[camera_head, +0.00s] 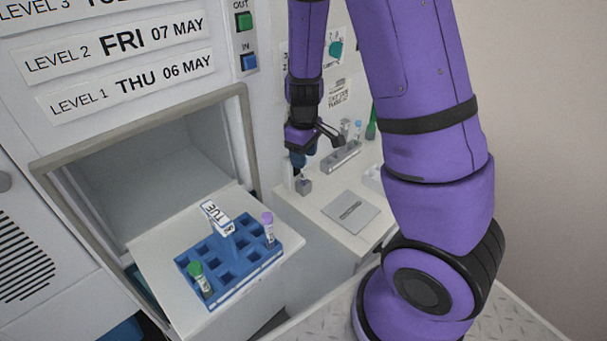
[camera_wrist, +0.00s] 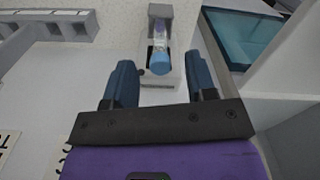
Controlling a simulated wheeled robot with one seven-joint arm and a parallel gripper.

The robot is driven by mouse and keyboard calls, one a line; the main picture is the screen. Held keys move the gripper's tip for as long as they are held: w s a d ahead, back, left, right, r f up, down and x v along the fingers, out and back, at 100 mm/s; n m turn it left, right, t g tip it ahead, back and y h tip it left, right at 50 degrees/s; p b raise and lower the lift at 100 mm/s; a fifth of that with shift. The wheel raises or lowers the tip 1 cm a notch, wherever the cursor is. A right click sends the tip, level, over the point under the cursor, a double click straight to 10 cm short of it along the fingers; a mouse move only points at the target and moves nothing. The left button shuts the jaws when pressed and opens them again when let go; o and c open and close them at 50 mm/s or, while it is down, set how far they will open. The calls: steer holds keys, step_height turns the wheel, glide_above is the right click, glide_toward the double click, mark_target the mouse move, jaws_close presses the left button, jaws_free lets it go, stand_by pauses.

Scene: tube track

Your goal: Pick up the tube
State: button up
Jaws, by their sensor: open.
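A tube with a blue cap (camera_wrist: 159,62) stands in a small grey holder (camera_wrist: 160,12) in the wrist view. My gripper (camera_wrist: 162,75) is open, with one dark blue finger on each side of the cap in that picture. A gap shows on both sides of the cap, and I cannot tell how far the fingertips are from it in depth. In the head view my gripper (camera_head: 300,160) is low over the white counter, just above the small holder (camera_head: 304,186). The tube in this holder is mostly hidden there.
A blue rack (camera_head: 230,258) on a pulled-out tray holds a green-capped tube (camera_head: 199,276), a purple-capped tube (camera_head: 268,225) and a TUE tag (camera_head: 216,214). A grey rack (camera_head: 341,158) stands behind my gripper. A flat grey plate (camera_head: 350,211) lies on the counter (camera_head: 318,225).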

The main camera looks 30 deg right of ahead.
steer(key=shift+f, duration=0.15)
steer(key=c, duration=0.9)
